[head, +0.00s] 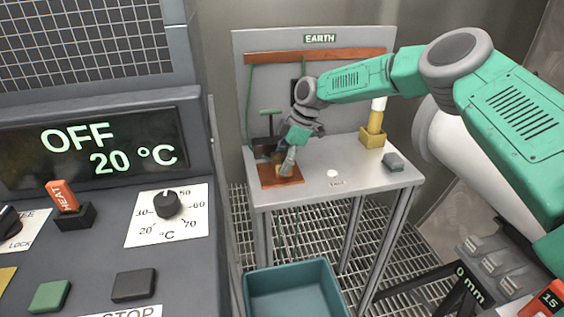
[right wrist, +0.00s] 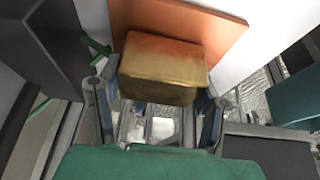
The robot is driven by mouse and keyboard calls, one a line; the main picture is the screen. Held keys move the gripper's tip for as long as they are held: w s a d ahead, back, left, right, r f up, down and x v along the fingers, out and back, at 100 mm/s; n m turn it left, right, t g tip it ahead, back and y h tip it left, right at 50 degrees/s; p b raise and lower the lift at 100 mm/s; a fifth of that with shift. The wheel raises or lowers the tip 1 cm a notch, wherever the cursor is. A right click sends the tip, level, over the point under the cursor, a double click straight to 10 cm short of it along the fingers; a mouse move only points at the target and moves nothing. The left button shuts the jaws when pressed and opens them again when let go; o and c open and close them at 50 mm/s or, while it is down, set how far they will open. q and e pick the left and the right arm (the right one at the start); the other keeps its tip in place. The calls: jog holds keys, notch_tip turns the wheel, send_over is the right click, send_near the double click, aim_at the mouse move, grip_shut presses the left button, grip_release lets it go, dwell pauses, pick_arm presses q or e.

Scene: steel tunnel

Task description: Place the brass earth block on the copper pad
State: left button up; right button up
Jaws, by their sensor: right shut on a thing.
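The brass block (right wrist: 160,68) is between the fingers of my right gripper (right wrist: 155,106) in the right wrist view. In the head view my right gripper (head: 285,164) points down at the left part of the steel table, and its fingers largely hide the block. The copper pad (head: 285,180) is a flat reddish square at the table's left front. It also shows in the right wrist view (right wrist: 222,32), behind the block. The block is over the pad; I cannot tell whether they touch. My left gripper is not in view.
The steel table (head: 350,180) has a back panel marked EARTH (head: 320,38). A yellow holder (head: 373,138), a dark grey block (head: 393,162) and a white disc (head: 333,173) stand to the right. A teal bin (head: 295,266) is in front. A control console (head: 110,260) fills the left.

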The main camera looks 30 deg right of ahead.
aim_at(283, 158)
jog(key=shift+a, duration=0.15)
jog(key=o, duration=1.6)
jog(key=shift+s+a, duration=0.1)
jog(key=shift+a, duration=0.15)
jog(key=shift+a+r, duration=0.1)
jog(key=shift+a, duration=0.25)
jog(key=v, duration=0.3)
jog(key=d+v, duration=0.1)
jog(key=v, duration=0.2)
jog(key=shift+d+r, duration=0.15)
jog(key=shift+d, duration=0.1)
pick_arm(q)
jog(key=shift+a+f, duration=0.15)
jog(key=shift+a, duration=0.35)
pick_arm(e)
jog(key=v, duration=0.5)
jog(key=shift+a+r, duration=0.3)
jog(key=shift+a, duration=0.05)
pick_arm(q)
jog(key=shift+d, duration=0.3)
pick_arm(e)
jog(key=shift+d+f, duration=0.1)
jog(key=shift+d, duration=0.2)
